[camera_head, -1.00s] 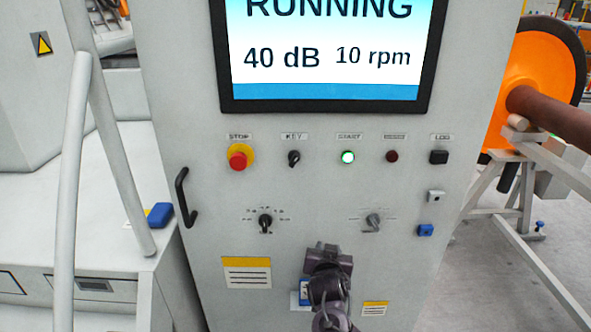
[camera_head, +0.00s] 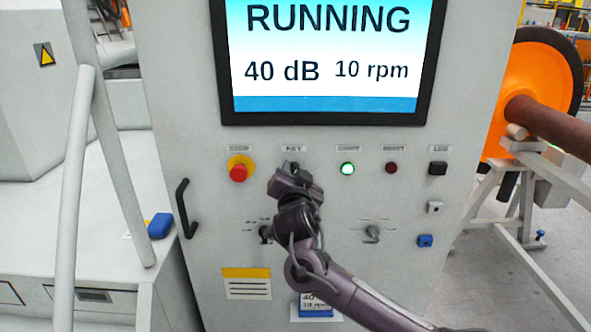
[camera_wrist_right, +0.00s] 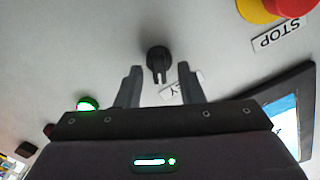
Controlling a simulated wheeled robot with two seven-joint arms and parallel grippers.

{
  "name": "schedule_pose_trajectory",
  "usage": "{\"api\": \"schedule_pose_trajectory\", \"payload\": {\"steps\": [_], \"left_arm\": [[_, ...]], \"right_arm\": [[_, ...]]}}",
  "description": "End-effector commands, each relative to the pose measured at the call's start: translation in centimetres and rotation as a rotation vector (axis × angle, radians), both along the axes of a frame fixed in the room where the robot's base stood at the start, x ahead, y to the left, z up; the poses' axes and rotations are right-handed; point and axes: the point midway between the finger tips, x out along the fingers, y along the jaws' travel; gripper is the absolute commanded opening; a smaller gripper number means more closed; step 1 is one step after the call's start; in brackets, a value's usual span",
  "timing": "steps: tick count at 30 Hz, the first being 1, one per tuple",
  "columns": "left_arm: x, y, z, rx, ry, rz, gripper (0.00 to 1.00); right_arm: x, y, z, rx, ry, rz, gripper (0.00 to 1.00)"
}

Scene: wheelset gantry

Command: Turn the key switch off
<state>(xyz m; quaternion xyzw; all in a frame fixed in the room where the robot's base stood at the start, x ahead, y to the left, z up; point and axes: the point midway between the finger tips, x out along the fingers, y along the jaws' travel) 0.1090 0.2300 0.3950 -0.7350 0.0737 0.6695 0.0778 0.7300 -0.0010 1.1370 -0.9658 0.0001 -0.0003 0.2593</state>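The black key switch (camera_wrist_right: 158,60) is on the grey panel under the KEY label (camera_head: 293,148). In the head view my right gripper (camera_head: 290,170) is in front of it and hides most of it. In the right wrist view my right gripper (camera_wrist_right: 157,85) is open, with its two fingers apart on either side of the key's line. The key's handle points toward the gap between the fingers. I cannot tell whether the fingers touch it. My left gripper is not in view.
The red STOP button (camera_head: 238,172) is left of the key. The lit green START button (camera_head: 347,169) is right of it. A dark red button (camera_head: 391,168) and a black LOG switch (camera_head: 438,168) are farther right. The screen (camera_head: 325,60) reads RUNNING, 40 dB, 10 rpm.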

Motion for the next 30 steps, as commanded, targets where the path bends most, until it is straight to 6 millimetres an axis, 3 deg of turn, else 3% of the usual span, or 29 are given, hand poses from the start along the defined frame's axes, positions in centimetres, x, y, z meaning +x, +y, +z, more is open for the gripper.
{"api": "schedule_pose_trajectory", "payload": {"steps": [10,18,30], "left_arm": [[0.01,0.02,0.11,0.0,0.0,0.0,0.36],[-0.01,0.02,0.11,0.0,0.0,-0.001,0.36],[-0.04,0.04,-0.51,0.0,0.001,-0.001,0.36]], "right_arm": [[0.51,0.01,-0.08,0.0,0.0,0.001,0.35],[0.49,-0.01,-0.09,-0.001,0.001,0.001,0.03],[0.47,0.09,-0.28,-0.087,0.003,0.001,0.03]]}}
